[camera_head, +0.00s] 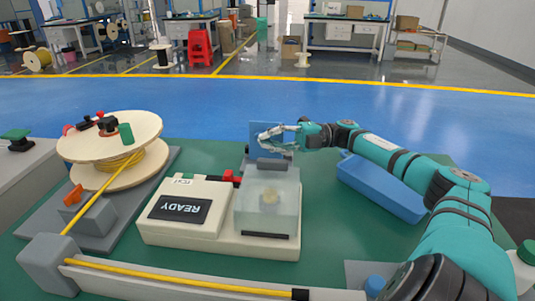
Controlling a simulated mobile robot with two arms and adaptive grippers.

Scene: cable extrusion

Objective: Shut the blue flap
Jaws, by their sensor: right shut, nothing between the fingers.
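The blue flap (257,130) stands upright at the back of a cream machine (160,228) with a READY display. It is partly covered by my right gripper. Beneath it, the machine has a clear box (253,208) with a small pale round part inside. My right gripper (264,141) is shut and empty, with its fingers in front of the flap in this view. Whether the fingers touch the flap cannot be told. My left gripper is not in view.
A spool with yellow cable (120,137) stands on the left. A blue tray (380,188) lies right of the machine, under my right arm. A grey channel (190,283) with yellow cable runs along the front. Green bench top shows between them.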

